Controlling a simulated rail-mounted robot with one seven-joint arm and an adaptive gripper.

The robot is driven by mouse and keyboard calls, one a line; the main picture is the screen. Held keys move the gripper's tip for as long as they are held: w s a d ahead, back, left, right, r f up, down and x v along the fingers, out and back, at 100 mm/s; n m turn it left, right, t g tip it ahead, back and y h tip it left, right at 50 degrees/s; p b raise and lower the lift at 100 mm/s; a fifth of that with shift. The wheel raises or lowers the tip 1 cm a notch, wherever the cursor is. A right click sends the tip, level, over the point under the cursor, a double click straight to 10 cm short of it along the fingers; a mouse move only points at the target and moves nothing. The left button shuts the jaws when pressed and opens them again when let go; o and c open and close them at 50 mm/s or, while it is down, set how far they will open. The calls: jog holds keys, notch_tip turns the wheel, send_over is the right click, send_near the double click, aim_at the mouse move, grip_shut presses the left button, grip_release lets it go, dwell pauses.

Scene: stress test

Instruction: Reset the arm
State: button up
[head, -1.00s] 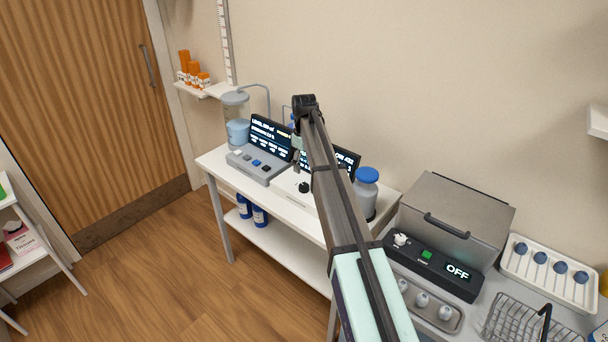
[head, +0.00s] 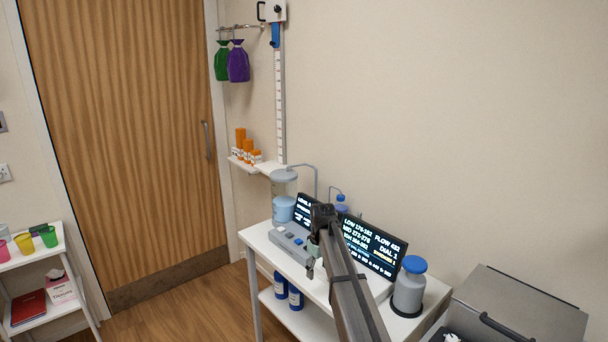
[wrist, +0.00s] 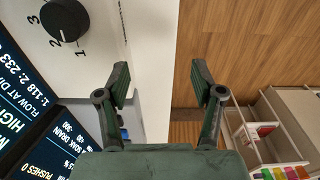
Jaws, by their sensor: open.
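My arm (head: 352,298) reaches up from the bottom of the head view over a white table. My gripper (head: 312,262) hangs at its far end, in front of the screens. In the wrist view my gripper (wrist: 160,85) is open, with nothing between its two dark fingers. A black dial (wrist: 65,20) marked with numbers is at the upper left of that view, apart from the fingers.
Screens (head: 372,247), a button box (head: 291,244), a clear water vessel (head: 284,205) and a blue-capped jar (head: 409,288) crowd the table (head: 257,240). A metal box (head: 520,305) stands at right. Open floor (head: 175,310) lies at left.

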jog(key=s+a+f+b, duration=0.1)
jog(key=s+a+f, duration=0.3)
jog(key=a+f, duration=0.25)
jog(key=s+d+f+m+g+p, duration=0.15)
jog(key=s+d+f, duration=0.35)
jog(key=s+f, duration=0.65)
jog(key=s+d+f+m+g+p, duration=0.15)
jog(key=s+d+f, duration=0.25)
jog(key=s+f, duration=0.75)
jog(key=s+d+f+m+g, duration=0.1)
jog(key=s+d+f, duration=0.1)
jog(key=s, duration=1)
jog(key=s+d+f+m+g+p, duration=0.1)
jog(key=s+d+f+m+g, duration=0.1)
jog(key=s, duration=1)
jog(key=s+d+f+m+g, duration=0.1)
jog(key=s+d+f+m, duration=0.1)
jog(key=s, duration=1.1)
notch_tip(320, 180, down, 2)
jog(key=shift+d+f+p, duration=0.1)
jog(key=shift+d+p, duration=0.25)
jog(key=shift+d, duration=0.35)
